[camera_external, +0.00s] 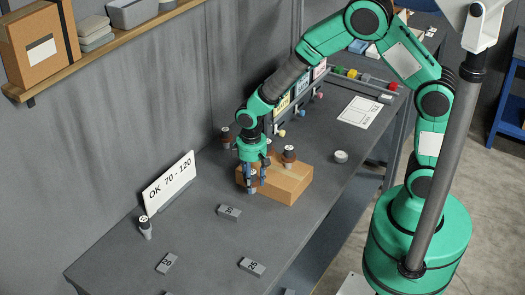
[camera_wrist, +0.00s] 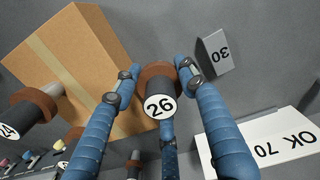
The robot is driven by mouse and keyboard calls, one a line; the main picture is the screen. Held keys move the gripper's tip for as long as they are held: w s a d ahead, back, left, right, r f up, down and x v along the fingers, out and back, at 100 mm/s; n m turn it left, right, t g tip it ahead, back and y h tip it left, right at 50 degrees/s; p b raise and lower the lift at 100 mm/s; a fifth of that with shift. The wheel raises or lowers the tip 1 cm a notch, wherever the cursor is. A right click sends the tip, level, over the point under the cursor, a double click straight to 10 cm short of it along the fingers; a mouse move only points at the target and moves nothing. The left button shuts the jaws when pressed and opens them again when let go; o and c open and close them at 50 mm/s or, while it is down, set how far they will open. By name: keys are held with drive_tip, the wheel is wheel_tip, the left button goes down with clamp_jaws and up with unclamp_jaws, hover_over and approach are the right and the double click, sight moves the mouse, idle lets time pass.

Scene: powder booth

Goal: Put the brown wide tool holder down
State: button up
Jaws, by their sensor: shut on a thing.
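My gripper (camera_external: 252,178) has its blue fingers closed around a brown wide tool holder (camera_wrist: 155,78) with a round label reading 26. In the external view the held holder (camera_external: 252,181) is mostly hidden by the fingers, close to the near left side of a cardboard box. I cannot tell whether it touches the table. A second brown holder, labelled 24 (camera_wrist: 38,104), shows left in the wrist view. In the external view one brown holder (camera_external: 289,154) is at the box and another (camera_external: 226,134) is farther back, left of my arm.
The cardboard box (camera_external: 289,187) is on the grey table (camera_external: 200,252). Number blocks 30 (camera_external: 229,212), 25 (camera_external: 252,266) and another (camera_external: 167,263) lie in front. A white "OK 70 - 120" sign (camera_external: 168,184) stands at left, with a grey holder (camera_external: 145,228) beside it.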

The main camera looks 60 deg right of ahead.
drive_tip(key=s+d+r, duration=0.1)
drive_tip(key=s+d, duration=0.1)
drive_tip(key=s, duration=0.1)
drive_tip(key=s+d+r+p, duration=0.1)
drive_tip(key=s+r, duration=0.1)
drive_tip(key=s+d+r, duration=0.1)
drive_tip(key=s+d, duration=0.1)
drive_tip(key=s, duration=0.1)
drive_tip(key=shift+s+d+r+p, duration=0.15)
drive_tip(key=shift+s+d+p, duration=0.15)
drive_tip(key=s+d+r+p, duration=0.1)
drive_tip(key=s+d+r, duration=0.1)
drive_tip(key=s, duration=0.6)
drive_tip(key=shift+s+d+m, duration=0.35)
drive_tip(key=shift+d+m, duration=0.05)
drive_tip(key=shift+d, duration=0.45)
drive_tip(key=shift+w, duration=0.1)
hover_over(269, 176)
drive_tip(key=shift+f, duration=0.65)
drive_tip(key=shift+f, duration=1.8)
drive_tip(key=shift+f, duration=0.15)
